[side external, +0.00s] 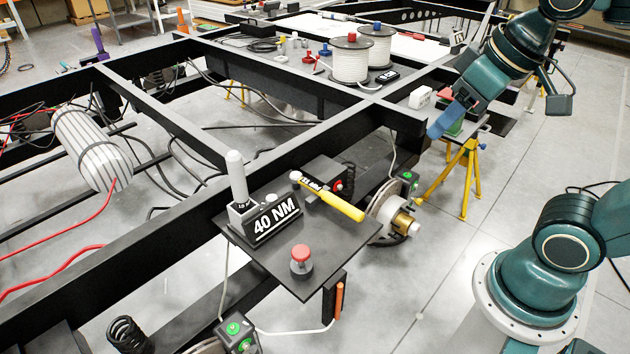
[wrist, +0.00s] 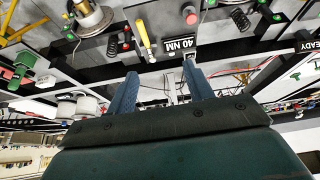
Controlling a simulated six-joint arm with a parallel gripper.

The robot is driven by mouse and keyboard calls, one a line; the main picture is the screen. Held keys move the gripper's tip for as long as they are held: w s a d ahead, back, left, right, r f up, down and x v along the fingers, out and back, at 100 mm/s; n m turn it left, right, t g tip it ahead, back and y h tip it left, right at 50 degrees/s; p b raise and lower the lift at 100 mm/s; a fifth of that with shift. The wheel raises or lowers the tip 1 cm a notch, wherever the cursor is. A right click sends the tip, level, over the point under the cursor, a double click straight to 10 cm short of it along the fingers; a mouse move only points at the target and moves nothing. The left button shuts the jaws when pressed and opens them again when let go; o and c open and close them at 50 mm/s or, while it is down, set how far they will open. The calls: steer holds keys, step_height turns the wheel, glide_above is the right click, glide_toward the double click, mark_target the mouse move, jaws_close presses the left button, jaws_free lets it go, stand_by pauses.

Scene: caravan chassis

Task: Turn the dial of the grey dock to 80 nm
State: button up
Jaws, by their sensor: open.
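The grey dock (side external: 240,213) stands on a dark plate (side external: 300,265) on the chassis rail, with a pale upright cylinder (side external: 236,175) in it. A sign (side external: 275,219) at its front reads 40 NM; the sign also shows in the wrist view (wrist: 180,43). A small pale round part shows behind the sign; I cannot tell whether it is the dial. My gripper (side external: 438,128) is at the upper right, well away from the dock, over the far end of the frame. In the wrist view its two blue fingers (wrist: 158,84) are apart with nothing held between them.
A yellow-handled tool (side external: 335,200) lies at a black dock with a small sign, right of the grey dock. A red button (side external: 301,258) stands at the plate's front. White cable spools (side external: 350,60) stand farther back. Open floor lies right of the frame.

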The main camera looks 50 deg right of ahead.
steer(key=w+r+n+g, duration=0.1)
steer(key=w+r, duration=0.1)
steer(key=w, duration=1.1)
steer(key=n+g, duration=0.3)
steer(key=g, duration=0.1)
glide_above(272, 198)
step_height(272, 198, down, 28)
steer(key=r, duration=0.1)
steer(key=shift+w+f, duration=0.1)
steer(key=shift+f, duration=0.55)
steer(key=shift+f, duration=0.1)
step_height(272, 198, down, 14)
steer(key=shift+r, duration=0.2)
